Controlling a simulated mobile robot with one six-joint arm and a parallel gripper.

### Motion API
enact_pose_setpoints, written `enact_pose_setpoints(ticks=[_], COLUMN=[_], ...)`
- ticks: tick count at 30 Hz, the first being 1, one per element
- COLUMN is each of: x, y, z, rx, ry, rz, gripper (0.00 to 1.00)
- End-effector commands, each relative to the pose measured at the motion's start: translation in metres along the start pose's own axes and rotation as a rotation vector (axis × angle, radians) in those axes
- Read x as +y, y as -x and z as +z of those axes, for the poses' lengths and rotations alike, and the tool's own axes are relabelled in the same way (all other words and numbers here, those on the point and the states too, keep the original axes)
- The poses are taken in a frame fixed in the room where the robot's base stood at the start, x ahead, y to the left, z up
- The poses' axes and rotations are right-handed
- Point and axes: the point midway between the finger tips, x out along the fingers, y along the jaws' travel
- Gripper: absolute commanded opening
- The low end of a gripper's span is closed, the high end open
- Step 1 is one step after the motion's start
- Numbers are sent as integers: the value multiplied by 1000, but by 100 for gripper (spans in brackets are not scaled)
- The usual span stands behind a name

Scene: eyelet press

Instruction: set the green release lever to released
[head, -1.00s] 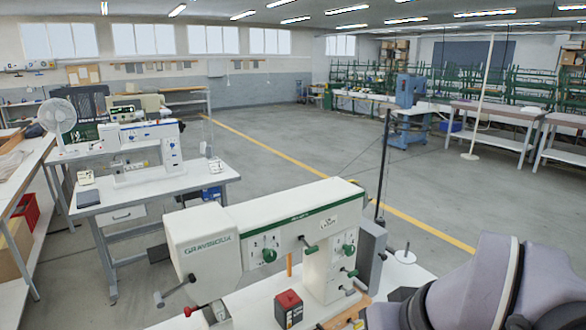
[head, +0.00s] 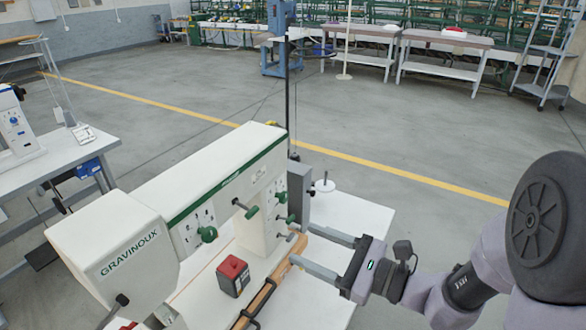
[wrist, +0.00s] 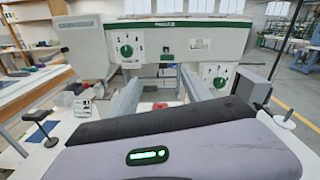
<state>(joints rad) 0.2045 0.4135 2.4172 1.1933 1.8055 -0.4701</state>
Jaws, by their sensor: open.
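The white press (head: 170,205), with green trim and the word GRAVINOUX, carries several green-ended controls on its front. One green lever (head: 252,212) sticks out at the arm's middle. A green knob (head: 207,234) is left of it, and two smaller green handles (head: 281,197) (head: 286,219) sit on the right column. I cannot tell which is the release lever. My gripper (head: 301,246) is open and empty, its fingers pointing left towards the lower right column. In the wrist view, a green dial (wrist: 127,50) and another green knob (wrist: 219,82) show beyond the fingers.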

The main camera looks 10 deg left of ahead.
Motion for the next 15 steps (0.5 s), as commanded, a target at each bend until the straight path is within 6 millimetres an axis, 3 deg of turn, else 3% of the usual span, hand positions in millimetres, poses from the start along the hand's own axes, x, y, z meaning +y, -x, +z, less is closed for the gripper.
enact_pose_setpoints(ticks=[5,15], x=[-9,-10], y=[-19,-117], z=[-4,-3], rx=[-12,-12], ry=[-21,-19], rz=[-34,-29], gripper=[57,57])
